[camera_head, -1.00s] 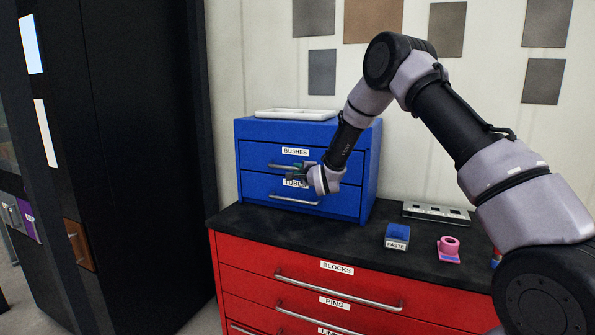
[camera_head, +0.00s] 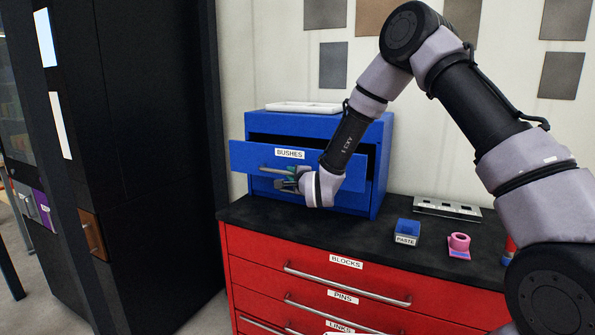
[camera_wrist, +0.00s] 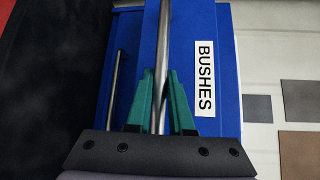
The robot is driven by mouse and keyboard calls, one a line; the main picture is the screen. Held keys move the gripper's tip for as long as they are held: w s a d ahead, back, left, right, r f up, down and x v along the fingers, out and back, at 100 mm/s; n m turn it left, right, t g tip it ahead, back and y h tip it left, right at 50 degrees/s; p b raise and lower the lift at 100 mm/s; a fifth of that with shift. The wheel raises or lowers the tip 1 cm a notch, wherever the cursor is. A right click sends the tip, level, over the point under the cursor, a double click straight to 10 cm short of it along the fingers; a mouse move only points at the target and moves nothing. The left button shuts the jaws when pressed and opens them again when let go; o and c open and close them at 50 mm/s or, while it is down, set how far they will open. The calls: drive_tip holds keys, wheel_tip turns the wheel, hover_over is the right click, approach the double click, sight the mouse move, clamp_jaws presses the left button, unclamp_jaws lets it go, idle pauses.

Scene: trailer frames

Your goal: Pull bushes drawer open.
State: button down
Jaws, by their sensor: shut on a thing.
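The blue bushes drawer (camera_head: 250,157), with a white BUSHES label, stands partly open from the blue cabinet (camera_head: 379,150) in the head view. Its front juts out, and a dark gap shows above it. My gripper (camera_head: 283,177) is at the drawer's bar handle (camera_head: 270,169). In the wrist view the green fingers of my gripper (camera_wrist: 160,98) stand on both sides of the metal handle (camera_wrist: 164,40) and are shut on it. The BUSHES label (camera_wrist: 204,78) is beside them. The lower drawer is mostly hidden by my gripper and the open drawer.
A white tray (camera_head: 303,107) lies on the cabinet. The black worktop (camera_head: 400,262) of a red drawer chest (camera_head: 258,254) holds a blue PASTE box (camera_head: 407,232), a pink object (camera_head: 459,243) and a grey slotted plate (camera_head: 447,208). A tall black cabinet (camera_head: 150,150) stands at left.

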drive_tip(key=shift+s+a+f, duration=0.1)
drive_tip(key=shift+s+a, duration=0.15)
drive_tip(key=shift+s, duration=0.6)
drive_tip(key=c, duration=0.8)
unclamp_jaws()
drive_tip(key=v, duration=1.1)
drive_tip(key=shift+w+a, duration=0.1)
